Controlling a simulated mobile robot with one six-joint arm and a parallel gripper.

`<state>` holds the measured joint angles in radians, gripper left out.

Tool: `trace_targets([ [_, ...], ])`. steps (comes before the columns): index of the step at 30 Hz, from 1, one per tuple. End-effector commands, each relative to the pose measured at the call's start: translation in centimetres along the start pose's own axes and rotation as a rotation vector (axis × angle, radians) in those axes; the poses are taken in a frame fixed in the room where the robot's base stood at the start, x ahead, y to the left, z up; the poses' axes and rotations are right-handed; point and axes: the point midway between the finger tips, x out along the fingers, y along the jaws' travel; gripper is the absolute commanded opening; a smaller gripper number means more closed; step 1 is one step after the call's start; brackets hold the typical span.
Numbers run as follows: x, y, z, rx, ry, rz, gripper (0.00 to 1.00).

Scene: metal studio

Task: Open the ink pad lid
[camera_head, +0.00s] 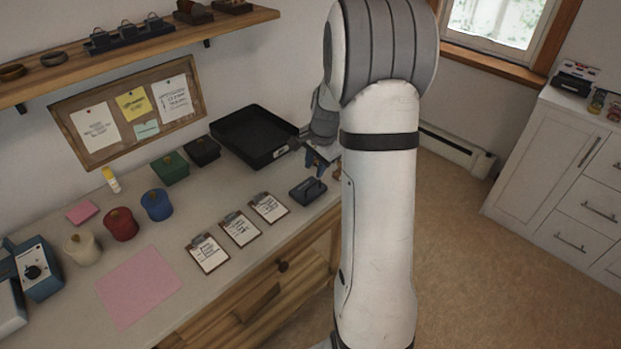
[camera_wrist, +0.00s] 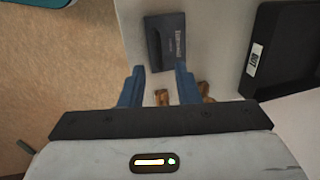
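The ink pad (camera_head: 307,191) is a small dark box near the front right corner of the desk. In the wrist view the ink pad (camera_wrist: 166,42) lies ahead of my fingertips, with pale lettering on its dark top; its lid looks closed. My gripper (camera_wrist: 157,72) is open, its two blue fingers apart with nothing held between them. In the head view my gripper (camera_head: 318,160) hangs above the desk's right end, close to the ink pad, partly hidden by my arm.
A black tray (camera_head: 228,139) stands behind the ink pad; its labelled wall (camera_wrist: 256,60) is at the right in the wrist view. Small brown objects (camera_wrist: 162,97) lie below my fingers. Several clipboards (camera_head: 268,207) lie left of the pad. Open floor (camera_wrist: 60,80) borders the desk edge.

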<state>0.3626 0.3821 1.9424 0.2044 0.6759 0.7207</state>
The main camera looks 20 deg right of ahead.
Motion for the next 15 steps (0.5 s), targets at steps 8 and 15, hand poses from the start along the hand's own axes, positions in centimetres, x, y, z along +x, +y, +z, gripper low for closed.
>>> trace_targets([
  [8, 4.5, 0.1, 0.1, -0.003, -0.002, 0.003, 0.29],
  [15, 6.7, 0.0, 0.1, -0.006, -0.001, 0.002, 0.29],
])
